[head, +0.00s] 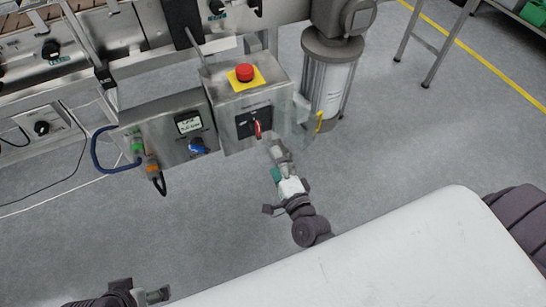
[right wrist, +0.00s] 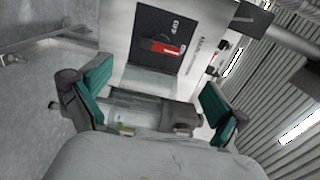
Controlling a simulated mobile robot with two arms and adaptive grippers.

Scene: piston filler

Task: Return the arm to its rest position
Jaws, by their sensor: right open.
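My right gripper (head: 279,162) is in front of and just below the grey control box (head: 238,100). In the right wrist view my right gripper (right wrist: 157,76) has its teal finger pads wide apart, with nothing held between them. The red switch handle (head: 258,129) on the black plate of the box is close to the fingers. In the right wrist view the red handle (right wrist: 166,47) lies beyond the fingertips, with a visible gap. My left gripper (head: 152,295) shows only partly at the bottom left edge, away from the machine; its jaws are unclear.
A red emergency button (head: 244,73) on a yellow plate tops the box. To its left is a grey panel with a small display (head: 188,123) and cables. A cylindrical motor unit (head: 329,80) stands to the right. Open grey floor (head: 400,130) lies right of my right arm.

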